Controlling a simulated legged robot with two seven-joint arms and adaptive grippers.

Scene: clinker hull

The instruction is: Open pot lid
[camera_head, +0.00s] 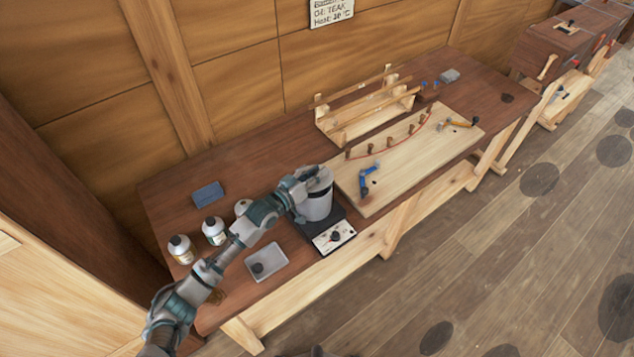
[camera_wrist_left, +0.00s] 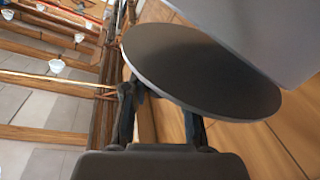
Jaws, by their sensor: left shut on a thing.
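A grey cylindrical pot (camera_head: 317,206) stands on a dark hot plate at the front of the workbench. My left gripper (camera_head: 308,181) is at the top of the pot. In the left wrist view, a dark round lid (camera_wrist_left: 200,72) with a thin pale rim lies across the fingers of my left gripper (camera_wrist_left: 163,120). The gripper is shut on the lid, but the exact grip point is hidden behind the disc. The smooth grey pot wall (camera_wrist_left: 275,35) shows beside the lid at the upper right. I cannot tell how far the lid is from the pot rim. My right gripper is not in view.
A control panel (camera_head: 334,236) fronts the hot plate. A grey tray (camera_head: 268,262) and several bottles, one with a pale label (camera_head: 214,231), stand left. A blue block (camera_head: 208,194) lies behind them. A pale board (camera_head: 405,165) with pegs lies close at right.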

